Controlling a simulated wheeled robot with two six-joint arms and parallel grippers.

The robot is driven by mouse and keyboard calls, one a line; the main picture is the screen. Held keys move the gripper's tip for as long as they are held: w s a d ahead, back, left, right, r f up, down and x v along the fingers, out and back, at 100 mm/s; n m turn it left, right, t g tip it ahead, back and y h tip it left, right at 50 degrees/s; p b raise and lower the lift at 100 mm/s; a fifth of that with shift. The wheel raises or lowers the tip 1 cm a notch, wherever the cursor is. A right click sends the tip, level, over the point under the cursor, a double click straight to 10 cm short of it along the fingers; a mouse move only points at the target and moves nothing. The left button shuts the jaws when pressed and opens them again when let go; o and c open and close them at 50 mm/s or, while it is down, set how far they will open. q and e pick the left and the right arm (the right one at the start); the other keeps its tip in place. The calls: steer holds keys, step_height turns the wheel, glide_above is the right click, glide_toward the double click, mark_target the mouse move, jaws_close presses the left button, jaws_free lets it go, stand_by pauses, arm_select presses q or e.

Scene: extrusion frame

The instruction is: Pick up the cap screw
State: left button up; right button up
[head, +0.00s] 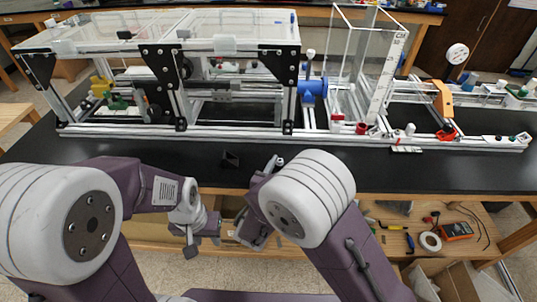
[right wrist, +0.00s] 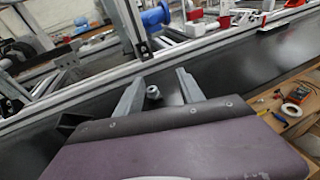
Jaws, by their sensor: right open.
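The cap screw (right wrist: 153,92) is a small grey screw standing on the black bench top, with its head up. It also shows in the head view (head: 280,161), just beyond my right gripper (head: 268,168). In the right wrist view my right gripper (right wrist: 158,86) is open, with one finger on each side of the screw. The screw looks closer to the left finger; whether it touches cannot be told. My left gripper (head: 203,243) hangs low in front of the bench edge; its jaw opening is unclear.
A small black part (head: 230,160) lies left of the screw. The aluminium extrusion frame (head: 225,132) runs along the bench behind. The black bench top (head: 400,172) is clear to the right. A lower wooden shelf holds tools and a multimeter (head: 457,230).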

mark_target(279, 162)
steer(key=a+f, duration=0.1)
steer(key=s+a+f+n, duration=0.1)
steer(key=shift+a+f+y, duration=0.25)
steer(key=shift+a+y, duration=0.05)
steer(key=shift+y, duration=0.1)
steer(key=shift+w+d+f+y, duration=0.1)
steer(key=shift+w+f+y, duration=0.05)
steer(key=shift+w, duration=0.35)
steer(key=shift+w+d+f+y, duration=0.1)
steer(key=shift+w+y, duration=0.05)
steer(key=shift+w, duration=0.3)
steer(key=shift+w+d, duration=0.15)
steer(key=shift+d, duration=0.1)
steer(key=x, duration=0.4)
steer(key=shift+w+f, duration=0.2)
steer(key=shift+w, duration=0.2)
arm_select(q)
steer(key=shift+s+d, duration=0.5)
steer(key=shift+s, duration=0.05)
arm_select(e)
steer(key=shift+s+r, duration=0.1)
steer(key=shift+s, duration=0.05)
jaws_close()
